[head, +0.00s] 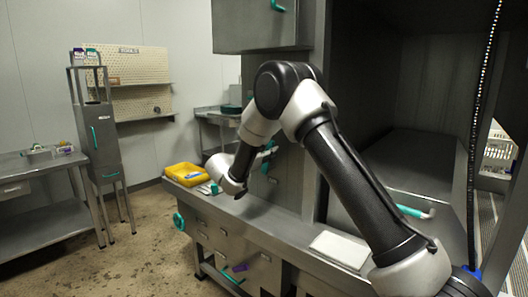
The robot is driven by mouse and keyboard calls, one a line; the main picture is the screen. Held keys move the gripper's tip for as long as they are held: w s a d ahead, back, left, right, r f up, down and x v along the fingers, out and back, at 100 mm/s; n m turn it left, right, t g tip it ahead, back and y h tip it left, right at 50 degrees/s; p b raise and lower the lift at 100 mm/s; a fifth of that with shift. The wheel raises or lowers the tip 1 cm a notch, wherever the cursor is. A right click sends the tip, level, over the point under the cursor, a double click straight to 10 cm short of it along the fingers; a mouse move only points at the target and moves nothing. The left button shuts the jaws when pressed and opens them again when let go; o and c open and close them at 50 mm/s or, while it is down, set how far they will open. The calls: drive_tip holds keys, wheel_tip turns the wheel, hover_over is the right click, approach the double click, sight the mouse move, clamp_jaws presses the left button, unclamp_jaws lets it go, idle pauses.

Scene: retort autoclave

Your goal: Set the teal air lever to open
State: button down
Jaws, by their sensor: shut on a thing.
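A small teal lever (269,146) shows on the grey front panel of the machine, just right of my wrist. I take it as the air lever; its label cannot be read. A second teal handle (265,168) sits just below on the same panel. The lever's exact angle cannot be told.
A yellow tray (186,174) stands on the steel ledge (282,222) left of my wrist. A teal handwheel (179,221) sticks out at the ledge's left end. A white sheet (340,249) and a teal-handled tool (411,211) lie right. Open floor (130,260) is at left.

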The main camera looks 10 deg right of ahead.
drive_tip(key=shift+s+d+f+m, duration=0.4)
drive_tip(key=shift+s+m, duration=0.15)
drive_tip(key=shift+m, duration=0.45)
drive_tip(key=shift+s+d+f+m, duration=0.3)
drive_tip(key=shift+s+m, duration=0.25)
drive_tip(key=shift+m, duration=0.45)
drive_tip(key=shift+d, duration=0.1)
drive_tip(key=c, duration=1.2)
unclamp_jaws()
drive_tip(key=v, duration=1.2)
